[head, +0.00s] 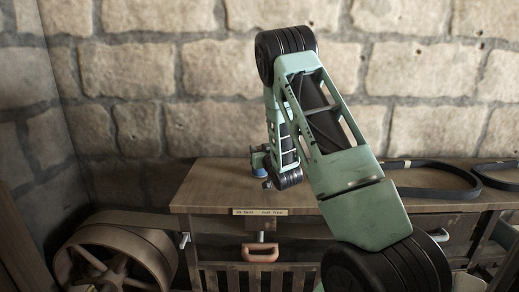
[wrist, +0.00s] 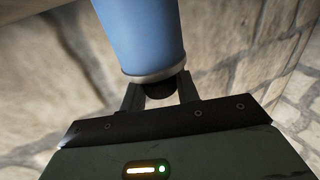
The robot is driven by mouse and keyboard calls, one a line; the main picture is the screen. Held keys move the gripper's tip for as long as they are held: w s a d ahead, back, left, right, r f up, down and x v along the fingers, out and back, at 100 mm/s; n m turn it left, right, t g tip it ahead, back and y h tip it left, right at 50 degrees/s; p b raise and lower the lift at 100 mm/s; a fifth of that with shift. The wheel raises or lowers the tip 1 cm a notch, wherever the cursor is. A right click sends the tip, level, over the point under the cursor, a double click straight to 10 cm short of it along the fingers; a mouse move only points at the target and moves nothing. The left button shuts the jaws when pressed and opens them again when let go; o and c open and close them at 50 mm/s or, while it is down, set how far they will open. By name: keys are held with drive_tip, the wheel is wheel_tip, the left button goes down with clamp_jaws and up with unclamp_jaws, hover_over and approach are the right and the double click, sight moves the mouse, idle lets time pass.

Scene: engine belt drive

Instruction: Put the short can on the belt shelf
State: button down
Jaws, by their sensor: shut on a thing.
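A blue can with a grey metal rim (wrist: 142,45) fills the upper middle of the wrist view. My gripper (wrist: 160,92) is shut on it near the rim. I cannot tell whether the can touches the wood. A label strip (head: 260,212) is on the bench's front edge. Black belts (head: 430,178) lie on the bench at the right. No shelf is clearly identifiable otherwise.
A large spoked belt wheel (head: 108,262) stands at the lower left, with a flat belt running toward the bench. An orange-brown handle (head: 260,254) hangs below the bench front. A stone wall (head: 140,70) rises behind. The bench's left end looks clear.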

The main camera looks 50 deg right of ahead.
drive_tip(key=shift+f, duration=0.2)
drive_tip(key=shift+f+b, duration=0.3)
drive_tip(key=shift+b, duration=0.25)
drive_tip(key=shift+s+f, duration=0.1)
